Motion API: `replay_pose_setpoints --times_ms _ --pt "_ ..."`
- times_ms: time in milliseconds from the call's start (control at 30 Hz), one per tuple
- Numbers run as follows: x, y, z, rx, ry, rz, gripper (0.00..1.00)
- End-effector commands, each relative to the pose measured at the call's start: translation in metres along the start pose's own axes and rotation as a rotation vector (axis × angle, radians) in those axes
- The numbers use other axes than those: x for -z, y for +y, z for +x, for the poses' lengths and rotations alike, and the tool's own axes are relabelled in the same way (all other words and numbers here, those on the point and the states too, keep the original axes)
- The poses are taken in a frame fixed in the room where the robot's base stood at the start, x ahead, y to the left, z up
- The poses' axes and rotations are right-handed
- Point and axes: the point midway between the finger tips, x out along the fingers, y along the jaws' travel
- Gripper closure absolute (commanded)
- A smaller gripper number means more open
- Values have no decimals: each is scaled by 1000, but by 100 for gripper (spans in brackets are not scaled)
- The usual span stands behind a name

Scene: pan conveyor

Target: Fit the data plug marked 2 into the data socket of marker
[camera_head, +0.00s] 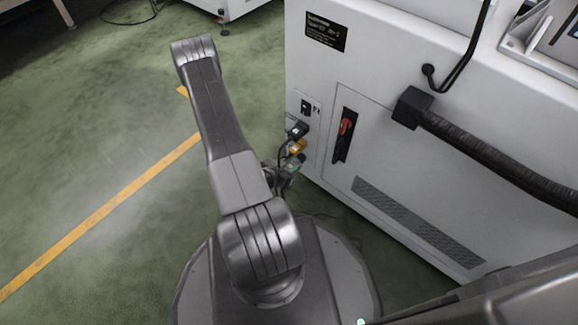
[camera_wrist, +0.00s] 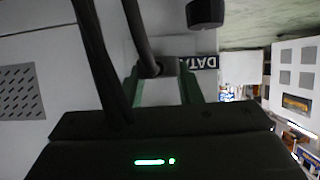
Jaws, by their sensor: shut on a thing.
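My gripper (camera_wrist: 163,92) is shut in the wrist view, with a grey plug (camera_wrist: 162,90) between its greenish fingers. A dark cable (camera_wrist: 140,35) runs up from the plug. A black label reading DATA (camera_wrist: 198,63) is on the white panel just right of the fingers. The data socket is hidden behind the gripper and plug, so I cannot tell whether the plug is in it. No number mark can be read. In the head view, my gripper (camera_head: 287,170) is beside the machine's socket panel (camera_head: 311,110), partly hidden by my arm.
A dark blue plug (camera_head: 298,130) and an orange plug (camera_head: 297,147) are at the panel with cables hanging. A black plug (camera_wrist: 205,13) shows in the wrist view. A red-handled switch (camera_head: 346,127) and thick black hose (camera_head: 480,150) are on the white machine (camera_head: 400,165). Green floor left is clear.

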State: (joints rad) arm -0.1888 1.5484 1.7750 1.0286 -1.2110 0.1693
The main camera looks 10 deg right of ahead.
Motion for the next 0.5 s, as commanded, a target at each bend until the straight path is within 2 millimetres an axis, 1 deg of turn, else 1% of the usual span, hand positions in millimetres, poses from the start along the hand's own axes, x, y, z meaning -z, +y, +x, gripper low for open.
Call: replay_pose_setpoints --times_ms 500 --pt "6 0 12 -1 1 0 94"
